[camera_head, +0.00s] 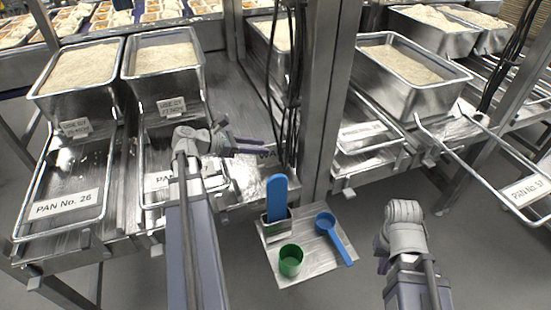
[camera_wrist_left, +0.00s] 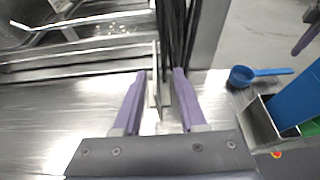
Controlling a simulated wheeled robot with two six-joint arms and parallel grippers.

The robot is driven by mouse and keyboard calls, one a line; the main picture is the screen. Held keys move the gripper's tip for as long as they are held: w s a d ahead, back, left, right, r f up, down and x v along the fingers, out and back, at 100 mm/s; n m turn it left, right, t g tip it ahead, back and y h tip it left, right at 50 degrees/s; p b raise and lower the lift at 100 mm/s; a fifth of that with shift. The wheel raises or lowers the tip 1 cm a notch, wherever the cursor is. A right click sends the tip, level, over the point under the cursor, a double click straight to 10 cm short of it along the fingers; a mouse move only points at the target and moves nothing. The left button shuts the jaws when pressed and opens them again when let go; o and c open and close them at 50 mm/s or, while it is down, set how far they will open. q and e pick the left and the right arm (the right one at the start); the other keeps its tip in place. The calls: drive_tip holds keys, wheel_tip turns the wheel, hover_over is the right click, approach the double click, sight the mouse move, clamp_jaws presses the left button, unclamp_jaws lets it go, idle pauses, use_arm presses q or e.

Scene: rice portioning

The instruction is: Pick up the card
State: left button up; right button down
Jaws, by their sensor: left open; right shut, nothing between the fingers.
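Several white cards with black print show in the head view. One reading PAN No. 26 (camera_head: 63,205) lies on the front of the left tray. Smaller USE BY cards stand at the fronts of the left pan (camera_head: 76,127) and second pan (camera_head: 172,107). Another PAN card (camera_head: 160,180) is partly covered by my left arm. My left gripper (camera_head: 258,146) is open and empty, its purple fingers pointing right near partly hidden lettering by the post. Its fingers also show in the left wrist view (camera_wrist_left: 160,74). A purple fingertip of my right gripper (camera_wrist_left: 308,38) shows at the right edge; its jaws are shut and empty.
Steel rice pans (camera_head: 82,68) stand on racks left and right. A metal post (camera_head: 325,100) with black cables rises beside my left gripper. A small plate (camera_head: 310,262) holds a green cup (camera_head: 291,261), a blue scoop (camera_head: 326,224) and a blue paddle (camera_head: 277,195) in a holder.

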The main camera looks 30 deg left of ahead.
sight(278, 159)
use_arm(q)
drive_tip(key=shift+b+x, duration=0.55)
drive_tip(key=shift+x, duration=0.8)
drive_tip(key=b+x, duration=0.1)
drive_tip(key=x, duration=0.1)
drive_tip(key=b+x, duration=0.1)
drive_tip(key=x, duration=0.1)
drive_tip(key=shift+w+a+f, duration=0.1)
drive_tip(key=shift+w+f, duration=0.3)
drive_tip(key=shift+w, duration=0.15)
clamp_jaws()
